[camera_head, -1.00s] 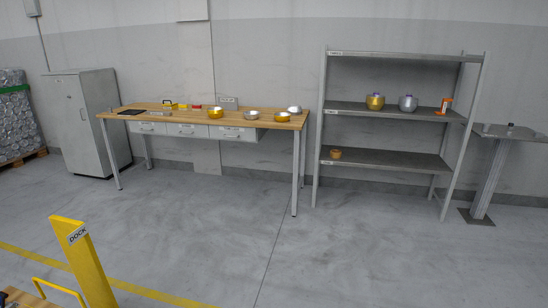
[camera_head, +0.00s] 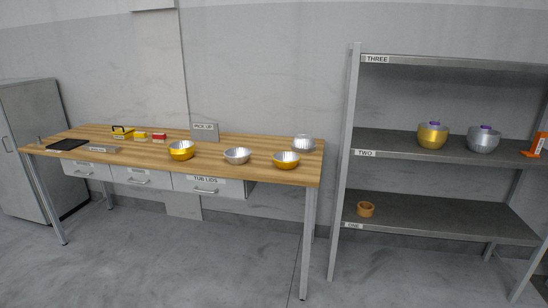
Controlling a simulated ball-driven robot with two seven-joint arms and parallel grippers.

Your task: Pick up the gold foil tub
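Two gold foil tubs stand on the wooden workbench: one gold tub (camera_head: 181,151) near the middle and another gold tub (camera_head: 286,161) near the right end. Both look open at the top with silvery insides. A silver foil tub (camera_head: 237,157) stands between them, and another silver tub (camera_head: 303,142) is behind the right gold one. On the shelf marked TWO is a larger gold vessel (camera_head: 432,136) with a purple knob. Neither of my grippers is in view.
The workbench (camera_head: 235,171) has drawers, one marked TUB LIDS, and a PICK UP sign (camera_head: 204,132). Yellow and red items and a dark pad lie at left. The metal rack (camera_head: 444,217) stands right, with a silver vessel (camera_head: 483,139). Open floor lies in front.

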